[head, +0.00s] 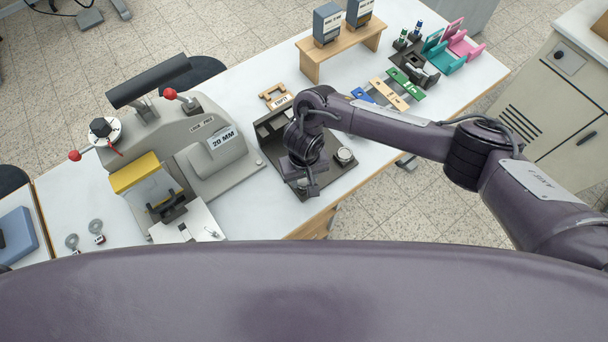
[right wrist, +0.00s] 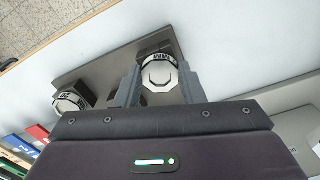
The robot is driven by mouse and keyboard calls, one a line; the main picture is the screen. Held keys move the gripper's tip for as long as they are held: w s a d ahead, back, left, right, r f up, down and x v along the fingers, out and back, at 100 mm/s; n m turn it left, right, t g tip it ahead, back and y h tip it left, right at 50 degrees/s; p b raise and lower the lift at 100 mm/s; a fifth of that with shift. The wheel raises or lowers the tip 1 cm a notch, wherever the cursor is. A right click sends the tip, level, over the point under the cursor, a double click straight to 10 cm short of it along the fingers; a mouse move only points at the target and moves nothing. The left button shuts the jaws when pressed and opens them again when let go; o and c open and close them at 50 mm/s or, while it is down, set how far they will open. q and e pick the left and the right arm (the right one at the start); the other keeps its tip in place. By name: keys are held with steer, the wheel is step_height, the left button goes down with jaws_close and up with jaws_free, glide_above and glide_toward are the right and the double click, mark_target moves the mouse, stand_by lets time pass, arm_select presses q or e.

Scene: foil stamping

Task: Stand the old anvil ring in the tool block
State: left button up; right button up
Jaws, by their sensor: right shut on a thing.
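My right gripper (head: 309,189) is over the near part of the dark grey tool block (head: 328,180), pointing down. In the right wrist view its two fingers (right wrist: 160,80) are shut on a round ring piece (right wrist: 160,73) with a pale octagonal face and a dark lettered band, which I take to be the old anvil ring. The grey block surface (right wrist: 105,75) lies behind it. I cannot tell whether the ring is seated or just above the block. A similar ring piece (head: 345,156) stands at the block's right corner, also in the right wrist view (right wrist: 70,102). My left gripper is not in view.
A grey press (head: 190,130) marked 20 MM stands left of the block. A wooden frame with a label (head: 278,97) lies behind it. Coloured strips (head: 388,93) and a wooden stand (head: 343,48) are farther back. The table's front edge runs close to the block.

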mark_target(304, 181)
steer(key=shift+f, duration=0.25)
steer(key=o, duration=1.2)
steer(key=shift+r, duration=0.1)
step_height(304, 181, up, 7)
steer(key=shift+f+p, duration=0.2)
steer(key=shift+p, duration=0.15)
steer(key=shift+r, duration=0.55)
